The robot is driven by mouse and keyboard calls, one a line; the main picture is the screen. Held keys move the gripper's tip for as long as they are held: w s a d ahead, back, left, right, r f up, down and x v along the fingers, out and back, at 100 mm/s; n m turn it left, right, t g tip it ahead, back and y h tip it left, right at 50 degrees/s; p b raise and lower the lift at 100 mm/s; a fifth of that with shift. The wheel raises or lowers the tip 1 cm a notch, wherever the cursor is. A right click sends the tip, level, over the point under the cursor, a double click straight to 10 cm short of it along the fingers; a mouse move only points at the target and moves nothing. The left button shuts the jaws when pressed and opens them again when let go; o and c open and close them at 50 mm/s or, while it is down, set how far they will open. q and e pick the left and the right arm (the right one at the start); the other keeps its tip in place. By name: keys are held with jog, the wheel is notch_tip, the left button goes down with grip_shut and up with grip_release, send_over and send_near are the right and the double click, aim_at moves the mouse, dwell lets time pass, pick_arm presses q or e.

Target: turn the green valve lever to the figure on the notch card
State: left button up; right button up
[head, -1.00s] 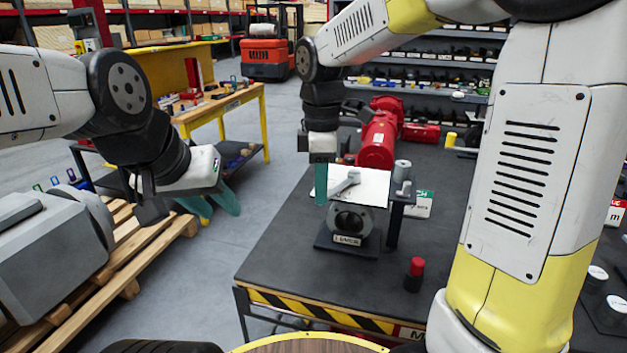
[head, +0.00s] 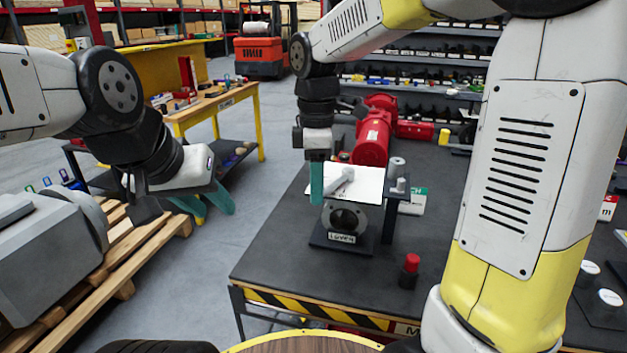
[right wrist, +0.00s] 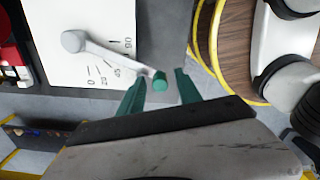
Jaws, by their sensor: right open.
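The valve (head: 345,219) stands on the dark table with a white scale plate (head: 372,181) on top. Its lever has a grey hub (right wrist: 73,41) and arm, and a green tip (right wrist: 161,82). In the head view the right gripper (head: 317,182) hides the tip. A green-topped card (head: 414,200) lies behind; its figure is unreadable. My left gripper (head: 210,203) is open and empty, away from the table.
A red-capped black cylinder (head: 409,271) stands at the table's front right. A red machine (head: 371,140) lies behind the valve. A wooden pallet (head: 125,260) with a grey machine is at the left. The table's front left is clear.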

notch_tip(320, 180, up, 8)
jog(key=shift+f, duration=0.25)
jog(key=s+d+f+m+t+y, duration=0.1)
jog(key=s+d+f+m+t, duration=0.1)
jog(key=s+d+m, duration=0.3)
jog(key=s+d+f+m+t+y, duration=0.1)
jog(key=s+d+m+t, duration=0.3)
jog(key=m, duration=0.8)
jog(key=shift+s+d+f, duration=0.4)
jog(key=shift+s+d, duration=0.55)
jog(key=shift+s, duration=0.6)
